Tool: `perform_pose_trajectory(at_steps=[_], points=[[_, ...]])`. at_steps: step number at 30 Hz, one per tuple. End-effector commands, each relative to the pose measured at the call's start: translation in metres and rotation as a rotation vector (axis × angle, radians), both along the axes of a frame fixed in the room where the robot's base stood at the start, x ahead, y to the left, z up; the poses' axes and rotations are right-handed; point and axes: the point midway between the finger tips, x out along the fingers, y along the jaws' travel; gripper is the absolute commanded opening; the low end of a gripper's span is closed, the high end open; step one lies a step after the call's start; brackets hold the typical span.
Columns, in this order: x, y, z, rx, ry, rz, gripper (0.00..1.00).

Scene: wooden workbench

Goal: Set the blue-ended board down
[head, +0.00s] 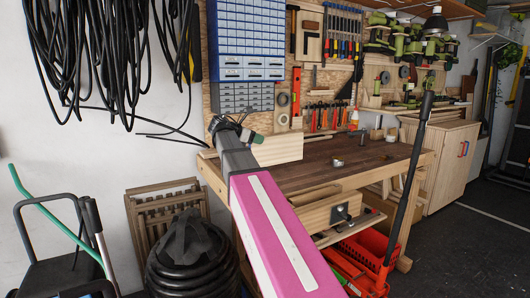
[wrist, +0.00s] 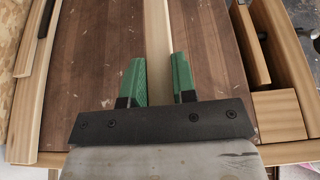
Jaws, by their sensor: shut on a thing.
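My gripper (head: 256,138) is over the left part of the wooden workbench (head: 335,165), at the end of my pink and grey arm. In the wrist view its two green fingers (wrist: 160,72) are shut on a pale wooden board (wrist: 157,25), which stands on edge between them and runs out of the top of the picture. In the head view the board's broad face (head: 282,150) shows to the right of my gripper, with a short piece to the left of my arm. No blue end shows in either view. Whether the board touches the bench top, I cannot tell.
A wooden vise (head: 325,210) is on the bench front and shows at the right of the wrist view (wrist: 277,115). Long strips (wrist: 33,45) lie along the wrist view's left edge. Small round items (head: 338,162) sit on the bench. The middle bench top looks mostly clear.

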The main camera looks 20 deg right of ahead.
Motion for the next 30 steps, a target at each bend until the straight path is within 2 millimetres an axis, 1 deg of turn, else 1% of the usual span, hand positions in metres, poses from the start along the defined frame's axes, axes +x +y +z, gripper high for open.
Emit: perform_pose_trajectory(at_steps=[1,3,7,11,13,18,21,30], points=[[0.003,-0.009,-0.005,-0.001,0.001,-0.003,0.0],[0.007,-0.018,-0.01,-0.002,0.0,-0.001,0.0],[0.01,-0.027,-0.017,-0.001,-0.001,-0.001,0.0],[0.011,-0.029,-0.021,-0.001,-0.001,0.001,0.0],[0.011,-0.029,-0.026,-0.001,-0.001,0.001,0.0],[0.01,-0.028,-0.048,-0.001,0.002,0.001,0.0],[0.01,-0.028,-0.056,-0.002,0.0,0.0,0.0],[0.011,-0.028,-0.058,-0.002,-0.002,0.001,0.0]])
